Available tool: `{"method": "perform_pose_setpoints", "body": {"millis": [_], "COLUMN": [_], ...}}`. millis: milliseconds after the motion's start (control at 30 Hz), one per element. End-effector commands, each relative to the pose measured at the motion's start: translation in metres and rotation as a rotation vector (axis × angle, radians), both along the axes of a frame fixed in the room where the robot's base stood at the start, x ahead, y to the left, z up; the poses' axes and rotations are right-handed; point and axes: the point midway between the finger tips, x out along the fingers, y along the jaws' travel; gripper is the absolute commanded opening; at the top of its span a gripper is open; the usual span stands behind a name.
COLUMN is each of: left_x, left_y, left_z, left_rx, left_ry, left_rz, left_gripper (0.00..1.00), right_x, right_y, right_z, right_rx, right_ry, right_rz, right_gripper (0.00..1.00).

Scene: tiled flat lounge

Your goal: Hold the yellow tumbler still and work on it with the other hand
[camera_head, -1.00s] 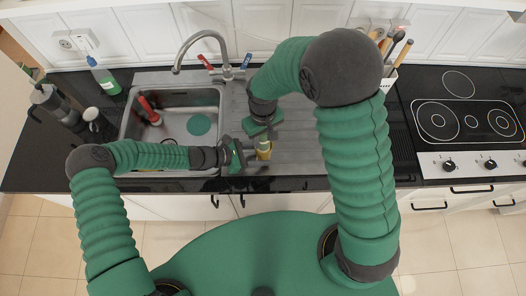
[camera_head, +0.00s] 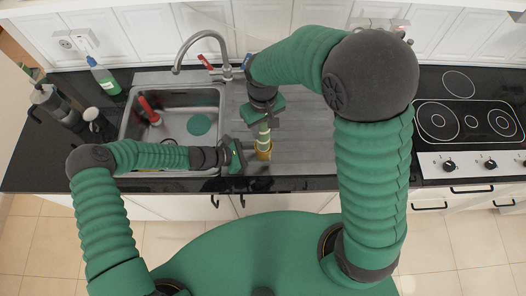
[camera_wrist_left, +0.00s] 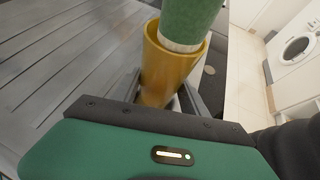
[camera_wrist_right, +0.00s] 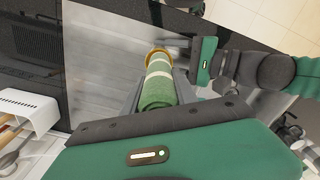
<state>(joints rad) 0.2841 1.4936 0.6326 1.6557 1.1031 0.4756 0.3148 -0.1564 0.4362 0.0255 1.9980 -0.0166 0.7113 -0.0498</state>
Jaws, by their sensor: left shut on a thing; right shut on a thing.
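The yellow tumbler (camera_head: 264,153) stands upright over the grey drainboard, mouth up. My left gripper (camera_head: 243,156) is shut on its side; the fingers flank it in the left wrist view (camera_wrist_left: 160,85). My right gripper (camera_head: 264,122) is above the tumbler, shut on a green cylindrical thing with a pale band (camera_head: 264,133). This green cylinder points down at the tumbler. In the left wrist view its pale lower end (camera_wrist_left: 180,44) is at the tumbler's mouth; I cannot tell how far inside. The right wrist view shows the green cylinder (camera_wrist_right: 158,88) lined up with the tumbler's rim (camera_wrist_right: 158,53).
The sink (camera_head: 160,121) with a red-handled tool (camera_head: 149,110) lies left, below a curved faucet (camera_head: 203,38). A soap bottle (camera_head: 103,77) and a moka pot (camera_head: 52,100) stand farther left. A hob (camera_head: 465,117) is at right. The drainboard (camera_head: 305,140) right of the tumbler is clear.

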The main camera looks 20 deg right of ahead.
Motion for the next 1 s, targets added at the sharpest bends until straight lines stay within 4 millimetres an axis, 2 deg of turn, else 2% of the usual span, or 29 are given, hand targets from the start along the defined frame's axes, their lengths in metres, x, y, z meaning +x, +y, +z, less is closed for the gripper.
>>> {"method": "perform_pose_setpoints", "body": {"millis": [600, 1000], "left_x": [-0.001, -0.001], "left_y": [0.001, 0.001], "left_z": [-0.003, -0.003], "left_rx": [0.006, 0.006], "left_ry": [0.001, 0.002], "left_rz": [0.0, -0.001], "left_gripper": [0.13, 0.13], "right_x": [0.001, 0.0], "right_y": [0.0, 0.0], "right_z": [0.037, 0.041], "right_rx": [0.001, 0.0], "right_ry": [-0.003, -0.001], "right_rz": [0.0, 0.0], "right_gripper": [0.0, 0.0]}}
